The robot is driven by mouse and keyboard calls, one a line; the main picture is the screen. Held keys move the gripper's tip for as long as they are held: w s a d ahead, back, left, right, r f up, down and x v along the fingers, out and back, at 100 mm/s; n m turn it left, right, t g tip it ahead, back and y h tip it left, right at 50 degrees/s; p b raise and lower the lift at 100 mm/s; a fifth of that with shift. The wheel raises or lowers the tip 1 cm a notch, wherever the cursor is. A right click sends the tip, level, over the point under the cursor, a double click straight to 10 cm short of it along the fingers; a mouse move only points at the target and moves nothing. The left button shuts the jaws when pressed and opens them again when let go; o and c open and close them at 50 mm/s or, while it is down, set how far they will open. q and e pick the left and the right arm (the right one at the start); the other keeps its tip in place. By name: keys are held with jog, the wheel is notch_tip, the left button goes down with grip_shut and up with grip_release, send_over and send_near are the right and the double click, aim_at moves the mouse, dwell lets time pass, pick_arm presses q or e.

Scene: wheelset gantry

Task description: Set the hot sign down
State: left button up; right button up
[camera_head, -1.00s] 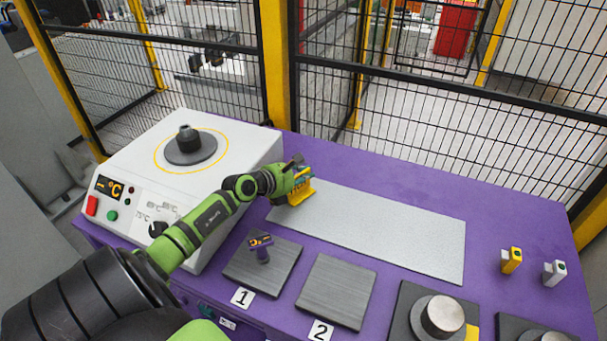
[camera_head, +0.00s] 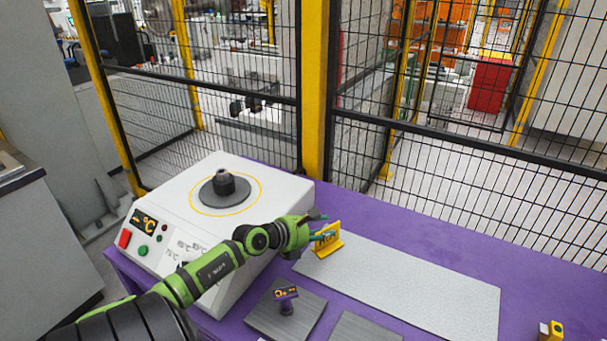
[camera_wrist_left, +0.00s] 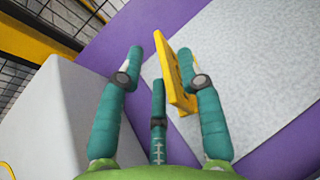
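The yellow hot sign (camera_head: 327,243) stands upright on the left end of the light grey plate (camera_head: 420,287), its dark lettering partly covered by my fingers. My left gripper (camera_head: 319,227) is just left of the sign, with its teal fingers close to it. In the left wrist view, the fingers (camera_wrist_left: 160,60) are spread, and the sign (camera_wrist_left: 174,75) shows edge-on between the middle and right fingers. The left finger is clear of it; whether the right finger touches it I cannot tell. My right gripper is not in view.
The white heater (camera_head: 190,235) with a dark hub (camera_head: 224,184) stands left of the plate. A mesh fence runs behind the purple table (camera_head: 420,240). A yellow block (camera_head: 550,330) is at right.

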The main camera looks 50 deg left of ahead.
pick_arm(q)
jog(key=v, duration=0.7)
dwell(0.5)
